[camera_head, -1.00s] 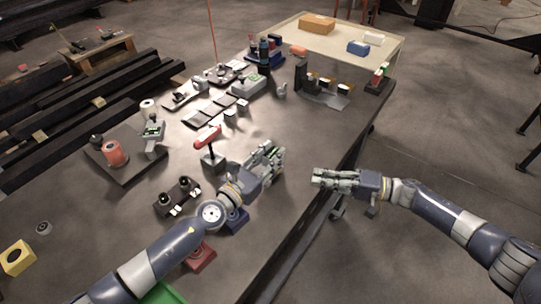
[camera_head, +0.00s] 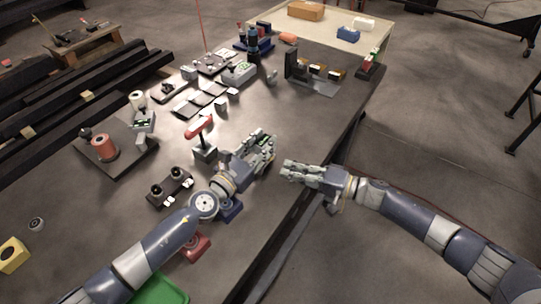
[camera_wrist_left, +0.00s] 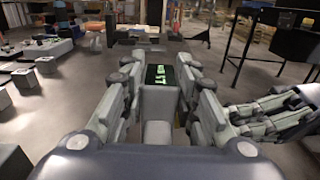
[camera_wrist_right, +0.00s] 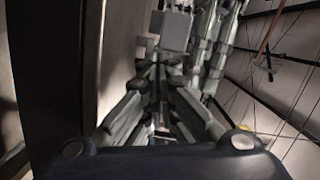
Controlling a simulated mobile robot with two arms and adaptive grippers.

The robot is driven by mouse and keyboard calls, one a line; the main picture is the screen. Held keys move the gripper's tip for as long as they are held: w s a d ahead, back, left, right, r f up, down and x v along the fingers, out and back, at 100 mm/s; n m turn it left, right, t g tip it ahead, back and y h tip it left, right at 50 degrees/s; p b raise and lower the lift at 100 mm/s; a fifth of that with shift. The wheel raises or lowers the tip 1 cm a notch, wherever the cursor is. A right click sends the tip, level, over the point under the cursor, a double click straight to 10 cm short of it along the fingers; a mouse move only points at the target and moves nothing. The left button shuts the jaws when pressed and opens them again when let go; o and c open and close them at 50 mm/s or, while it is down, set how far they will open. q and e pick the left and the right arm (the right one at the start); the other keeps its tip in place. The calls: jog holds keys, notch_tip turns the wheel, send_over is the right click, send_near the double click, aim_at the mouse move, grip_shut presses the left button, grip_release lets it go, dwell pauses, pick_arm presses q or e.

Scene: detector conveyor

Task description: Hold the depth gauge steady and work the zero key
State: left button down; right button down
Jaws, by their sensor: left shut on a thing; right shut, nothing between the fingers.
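My left gripper (camera_head: 264,146) is shut on the depth gauge, a grey block with a dark display and green digits, and holds it above the table. The gauge (camera_wrist_left: 158,103) sits between the fingers in the left wrist view. Its zero key cannot be made out. My right gripper (camera_head: 287,169) is shut and empty, just right of the left gripper with a small gap. Its closed fingers (camera_wrist_right: 160,72) point toward the left gripper and a grey block, likely the gauge (camera_wrist_right: 170,30), in the right wrist view.
The dark table (camera_head: 100,215) carries a red-handled lever device (camera_head: 199,128), a black block with two knobs (camera_head: 170,187), a red spool (camera_head: 104,148) and a grey bracket fixture (camera_head: 313,80). A pale table (camera_head: 375,42) stands behind. My right arm reaches in past the table's right edge.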

aim_at(271, 158)
jog(key=a+t, duration=0.1)
jog(key=a+h, duration=0.1)
jog(key=a+m+t, duration=0.1)
jog(key=shift+s+a+t+h, duration=0.1)
jog(key=shift+s+t+h, duration=0.2)
jog(key=shift+s, duration=0.05)
jog(key=shift+s+a+r+m+t+h, duration=0.15)
jog(key=shift+a+m+t+h, duration=0.1)
jog(key=shift+m+t+h, duration=0.25)
jog(key=shift+d+r+m+t+h, duration=0.1)
jog(key=shift+m+t+h, duration=0.2)
jog(key=shift+t+h, duration=0.35)
jog(key=shift+s+d+r+m+t+h, duration=0.15)
jog(key=shift+d+m+t+h, duration=0.25)
jog(key=shift+h, duration=0.35)
jog(key=s+d+r+m+t+h, duration=0.1)
jog(key=s+d+m+t+h, duration=0.1)
jog(key=d+m+h, duration=0.2)
jog(key=d+h, duration=0.3)
jog(key=d, duration=0.1)
jog(key=shift+s+d+h, duration=0.25)
jog(key=shift+s+h, duration=0.05)
jog(key=shift+h, duration=0.1)
jog(key=shift+w+a, duration=0.85)
jog(key=shift+a, duration=0.35)
jog(key=shift+w+a, duration=0.9)
jog(key=shift+a, duration=0.3)
jog(key=shift+w+a, duration=0.85)
jog(key=shift+a, duration=0.35)
